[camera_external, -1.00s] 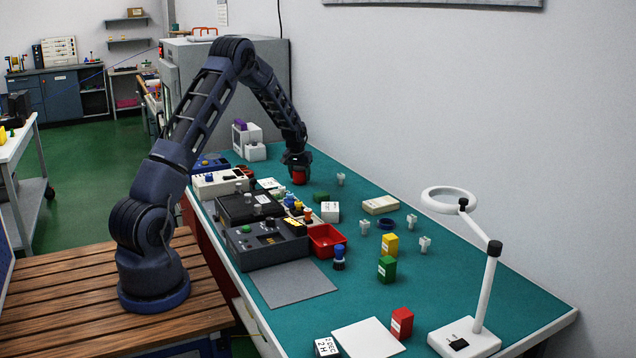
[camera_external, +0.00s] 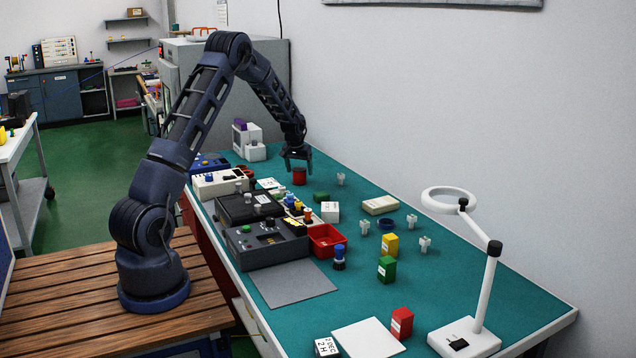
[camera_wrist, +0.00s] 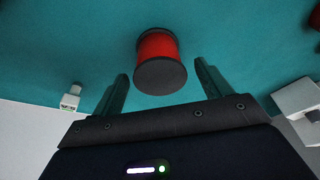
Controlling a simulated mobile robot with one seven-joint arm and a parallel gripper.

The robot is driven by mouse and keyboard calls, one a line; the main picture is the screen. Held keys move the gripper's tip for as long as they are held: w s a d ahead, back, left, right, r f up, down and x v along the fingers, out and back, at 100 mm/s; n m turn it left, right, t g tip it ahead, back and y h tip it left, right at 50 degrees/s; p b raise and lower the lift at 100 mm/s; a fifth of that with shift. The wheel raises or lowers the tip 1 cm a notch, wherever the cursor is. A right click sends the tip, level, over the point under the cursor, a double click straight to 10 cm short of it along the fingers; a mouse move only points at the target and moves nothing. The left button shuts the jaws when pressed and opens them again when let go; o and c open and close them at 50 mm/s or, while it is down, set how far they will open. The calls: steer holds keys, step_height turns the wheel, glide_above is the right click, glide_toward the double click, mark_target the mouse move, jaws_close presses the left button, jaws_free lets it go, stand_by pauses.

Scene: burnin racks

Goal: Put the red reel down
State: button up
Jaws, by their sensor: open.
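The red reel (camera_external: 299,177) stands on the teal bench mat, towards its far end. In the wrist view the red reel (camera_wrist: 160,62) shows a red body between dark end discs. My gripper (camera_external: 296,166) is just above the reel in the external view. In the wrist view my gripper (camera_wrist: 160,82) has its two fingers wide apart, one on each side of the reel's near end. A gap shows between the reel and each finger, and nothing is held.
A green block (camera_external: 321,197), a white cube (camera_external: 330,212) and a small white connector (camera_external: 341,179) stand near the reel. Dark instrument boxes (camera_external: 266,246) and a red tray (camera_external: 326,236) lie nearer. A white machine (camera_external: 254,151) stands behind.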

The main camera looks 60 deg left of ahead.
steer(key=v, duration=0.9)
steer(key=shift+d, duration=0.1)
steer(key=s+d+r+m, duration=0.1)
steer(key=s+d+r, duration=0.5)
steer(key=d, duration=0.4)
steer(key=s+d+r+m+t+h, duration=0.1)
steer(key=s+d+r+m, duration=0.15)
steer(key=d+r, duration=0.65)
steer(key=s+d+r+m, duration=0.1)
steer(key=s+d+r, duration=0.45)
steer(key=d, duration=0.55)
steer(key=s+d+m, duration=0.1)
steer(key=s+d, duration=0.4)
steer(key=s, duration=0.3)
steer(key=s+d+m+t, duration=0.1)
steer(key=s+d, duration=0.5)
steer(key=s, duration=0.3)
steer(key=s+d+m+h, duration=0.1)
steer(key=s+d+m, duration=0.1)
steer(key=s+d, duration=0.4)
steer(key=s, duration=0.3)
steer(key=shift+s, duration=0.25)
